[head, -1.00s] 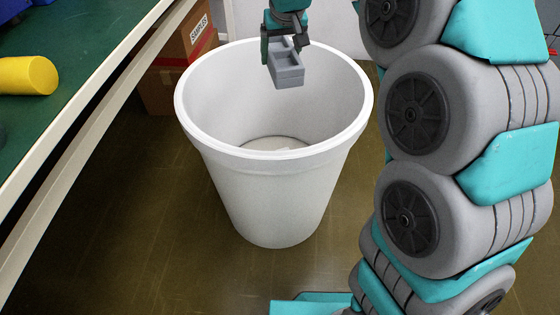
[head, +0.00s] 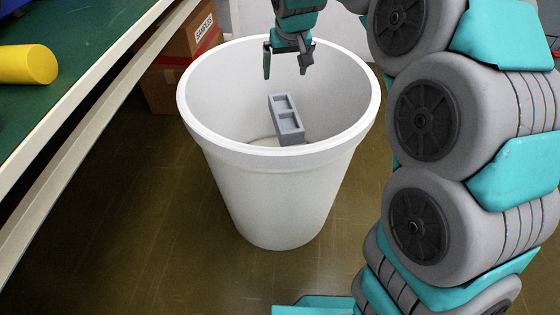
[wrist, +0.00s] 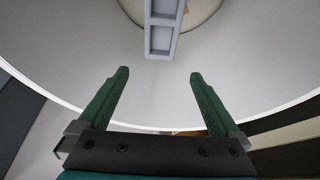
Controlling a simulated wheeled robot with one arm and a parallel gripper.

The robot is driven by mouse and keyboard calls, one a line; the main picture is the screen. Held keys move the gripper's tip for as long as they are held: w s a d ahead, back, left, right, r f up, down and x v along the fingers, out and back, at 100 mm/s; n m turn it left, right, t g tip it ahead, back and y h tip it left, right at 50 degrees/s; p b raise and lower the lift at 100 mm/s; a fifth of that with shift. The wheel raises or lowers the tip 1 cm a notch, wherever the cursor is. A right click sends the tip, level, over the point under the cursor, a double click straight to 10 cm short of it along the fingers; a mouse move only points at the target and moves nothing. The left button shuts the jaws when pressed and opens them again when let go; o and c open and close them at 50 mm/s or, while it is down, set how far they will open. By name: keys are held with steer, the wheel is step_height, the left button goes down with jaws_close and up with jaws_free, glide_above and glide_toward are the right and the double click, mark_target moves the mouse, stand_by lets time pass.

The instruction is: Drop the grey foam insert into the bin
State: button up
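The grey foam insert (head: 286,119) is inside the white bin (head: 278,193), below my gripper and apart from it. It is tilted, with its two pockets facing the head camera; whether it touches the bin's floor I cannot tell. My gripper (head: 286,74) is open and empty over the bin's opening. In the wrist view the insert (wrist: 162,32) shows beyond the spread green fingers (wrist: 158,75), at the top of the picture, partly cut off by the frame edge.
A green-topped bench (head: 70,75) with a pale edge runs along the left. A yellow cylinder (head: 28,64) lies on it. Cardboard boxes (head: 180,60) stand behind the bin at left. The floor in front of the bin is clear.

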steer(key=v, duration=0.7)
steer(key=shift+s+r, duration=0.2)
steer(key=shift+r, duration=0.15)
